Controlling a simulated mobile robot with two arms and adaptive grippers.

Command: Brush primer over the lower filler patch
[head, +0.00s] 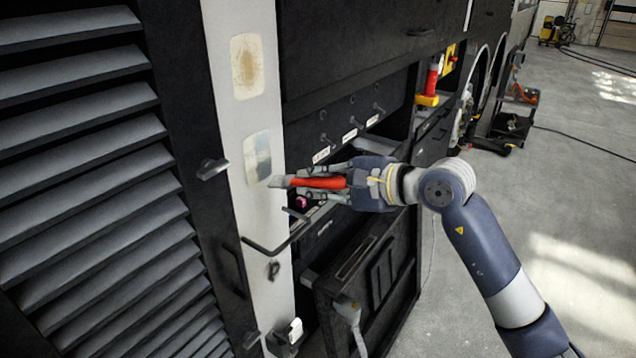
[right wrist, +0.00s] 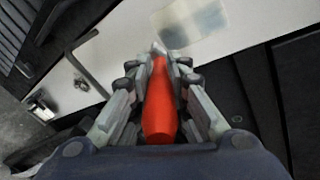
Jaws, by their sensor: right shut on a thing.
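My right gripper (head: 304,184) is shut on a brush with a red handle (head: 322,183). The brush's pale grey head points left, at the lower right edge of the lower filler patch (head: 257,157); I cannot tell whether it touches. This patch is pale with blue-grey areas, on a light vertical panel (head: 226,110). An upper patch (head: 246,66), beige with a tan centre, is above it. In the right wrist view, the red handle (right wrist: 160,105) lies between the fingers and the lower patch (right wrist: 194,24) is just beyond the brush head. My left gripper does not show.
A louvred black grille (head: 80,150) fills the left. A bent dark handle (head: 272,246) sticks out below the lower patch. Open lockers and a hanging black door (head: 370,275) are below my right arm.

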